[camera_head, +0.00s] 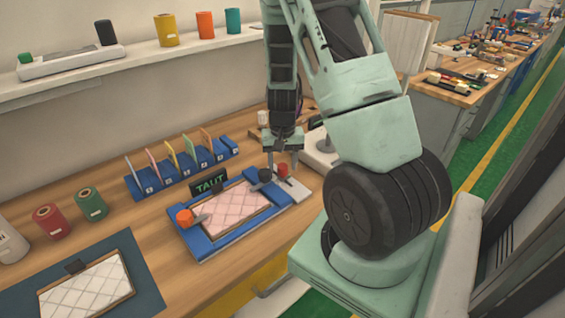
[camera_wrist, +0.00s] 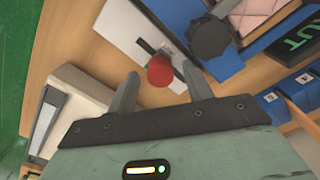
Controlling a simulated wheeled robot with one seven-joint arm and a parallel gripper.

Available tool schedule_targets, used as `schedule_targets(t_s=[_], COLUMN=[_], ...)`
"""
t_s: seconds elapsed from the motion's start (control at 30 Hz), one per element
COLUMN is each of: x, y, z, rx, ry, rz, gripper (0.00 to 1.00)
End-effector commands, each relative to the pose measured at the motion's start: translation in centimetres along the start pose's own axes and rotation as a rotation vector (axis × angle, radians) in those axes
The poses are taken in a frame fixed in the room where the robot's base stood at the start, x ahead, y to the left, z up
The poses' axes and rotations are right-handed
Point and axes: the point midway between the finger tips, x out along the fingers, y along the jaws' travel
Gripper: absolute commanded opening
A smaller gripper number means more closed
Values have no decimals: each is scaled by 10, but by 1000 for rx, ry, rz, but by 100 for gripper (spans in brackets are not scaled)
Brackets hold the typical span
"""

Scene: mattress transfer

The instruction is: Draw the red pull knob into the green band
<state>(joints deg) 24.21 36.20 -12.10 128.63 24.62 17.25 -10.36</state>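The red pull knob (camera_wrist: 160,71) stands on a white slide plate (camera_wrist: 133,33) with a dark slot; in the wrist view it shows between my open fingertips. My gripper (camera_wrist: 160,88) is open with one finger on each side of the knob; whether they touch it I cannot tell. In the head view the knob (camera_head: 282,170) is just below my gripper (camera_head: 283,160), at the right end of the blue frame (camera_head: 226,243). A pink quilted pad (camera_head: 228,207) lies in the frame.
A black knob (camera_head: 265,175) sits close beside the red one, and an orange knob (camera_head: 184,217) is at the frame's left end. A sign reading TAUT (camera_head: 209,183) stands behind the frame. A blue card rack (camera_head: 180,172) and a white device (camera_head: 320,150) are nearby.

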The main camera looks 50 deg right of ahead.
Motion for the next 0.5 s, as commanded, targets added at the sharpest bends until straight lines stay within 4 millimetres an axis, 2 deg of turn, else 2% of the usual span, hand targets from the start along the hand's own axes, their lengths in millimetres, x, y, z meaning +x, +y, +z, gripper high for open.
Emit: schedule_targets(t_s=[0.17,0.27,0.37,0.5], x=[-3,-14,-31,-64], y=[0,-1,-1,-1], z=[0,-1,-1,-1], rx=[-1,-3,-2,-4], ry=[1,3,5,6], rz=[0,-1,-2,-2], gripper=[50,50,50,50])
